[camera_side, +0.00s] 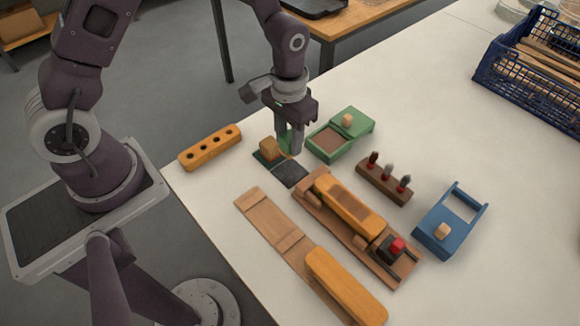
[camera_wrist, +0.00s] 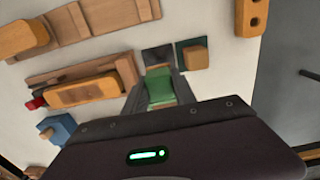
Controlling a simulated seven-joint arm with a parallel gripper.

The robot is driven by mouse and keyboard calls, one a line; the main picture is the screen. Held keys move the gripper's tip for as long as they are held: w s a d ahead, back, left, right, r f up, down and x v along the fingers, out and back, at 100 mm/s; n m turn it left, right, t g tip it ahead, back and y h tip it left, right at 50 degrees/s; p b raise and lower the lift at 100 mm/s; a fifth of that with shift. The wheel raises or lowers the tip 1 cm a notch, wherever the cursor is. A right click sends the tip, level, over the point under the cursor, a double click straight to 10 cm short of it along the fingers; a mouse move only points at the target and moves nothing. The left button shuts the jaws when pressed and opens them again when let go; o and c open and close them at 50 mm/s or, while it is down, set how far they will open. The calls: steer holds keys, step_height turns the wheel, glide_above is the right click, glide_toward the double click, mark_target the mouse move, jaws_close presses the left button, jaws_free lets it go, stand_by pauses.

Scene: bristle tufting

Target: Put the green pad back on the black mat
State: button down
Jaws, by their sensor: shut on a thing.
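My gripper (camera_side: 289,146) is shut on the green pad (camera_side: 284,138), which shows partly between the fingers. In the wrist view the pad (camera_wrist: 160,88) sits between both fingers (camera_wrist: 158,84), with a tan patch at its far end. The black mat (camera_side: 291,174) lies flat on the table just in front of the gripper, with nothing seen on its visible part. In the wrist view the mat (camera_wrist: 157,55) lies just beyond the fingertips, its near edge partly hidden. The pad looks held above the table; its exact height I cannot tell.
A dark green mat with a wooden block (camera_side: 269,148) adjoins the black mat. A green tray (camera_side: 325,148) stands close right of the gripper. A holed orange bar (camera_side: 210,147) lies left. Wooden boards (camera_side: 265,220), a red-tipped peg rack (camera_side: 384,183) and a blue tray (camera_side: 430,238) surround.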

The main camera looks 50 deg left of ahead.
step_height(320, 180, down, 8)
steer(key=shift+r, duration=0.15)
steer(key=c, duration=1)
jaws_free()
